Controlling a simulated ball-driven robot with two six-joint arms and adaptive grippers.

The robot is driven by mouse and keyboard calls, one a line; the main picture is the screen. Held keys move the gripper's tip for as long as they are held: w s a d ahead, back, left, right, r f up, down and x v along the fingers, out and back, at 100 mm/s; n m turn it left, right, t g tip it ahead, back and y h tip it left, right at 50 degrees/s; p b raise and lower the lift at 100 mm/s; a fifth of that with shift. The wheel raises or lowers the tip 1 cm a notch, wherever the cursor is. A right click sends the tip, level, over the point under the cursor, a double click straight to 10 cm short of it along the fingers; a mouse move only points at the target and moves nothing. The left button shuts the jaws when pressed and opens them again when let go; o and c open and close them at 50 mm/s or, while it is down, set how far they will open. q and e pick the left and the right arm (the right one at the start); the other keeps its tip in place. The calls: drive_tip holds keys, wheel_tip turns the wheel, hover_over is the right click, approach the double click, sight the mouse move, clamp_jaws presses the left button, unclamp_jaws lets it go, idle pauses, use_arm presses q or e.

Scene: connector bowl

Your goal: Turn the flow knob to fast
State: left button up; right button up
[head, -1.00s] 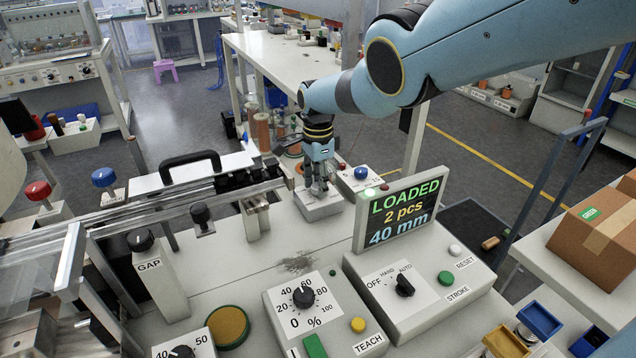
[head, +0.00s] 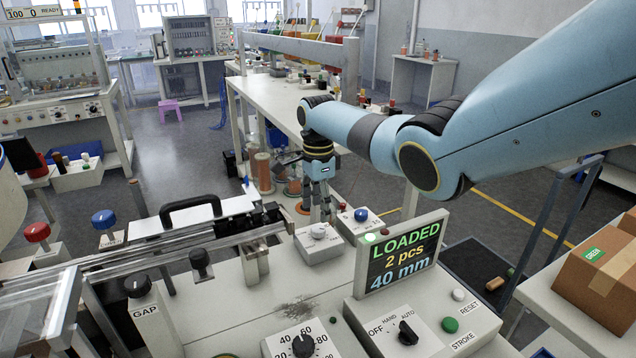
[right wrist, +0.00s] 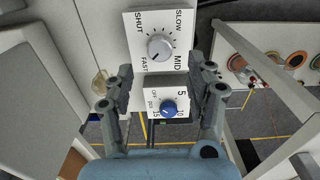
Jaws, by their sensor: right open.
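The flow knob (right wrist: 160,47) is a round light-grey knob on a white plate marked SHUT, SLOW, MID and FAST. In the head view the flow knob (head: 318,231) sits on a small grey box behind the lit display. My right gripper (head: 320,208) points down just behind and above this box. In the right wrist view my right gripper (right wrist: 160,80) is open and empty, its fingers wide apart below the flow knob in the picture. My left gripper is not in view.
A blue knob (right wrist: 168,108) on a numbered box stands close beside the flow box. The display (head: 403,255) reads LOADED, 2 pcs, 40 mm. A black handle (head: 190,210) and a clear rail lie to the left. A cardboard box (head: 600,265) is at the right.

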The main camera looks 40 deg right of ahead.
sight(318, 228)
wheel_tip(318, 228, up, 6)
idle(0.7)
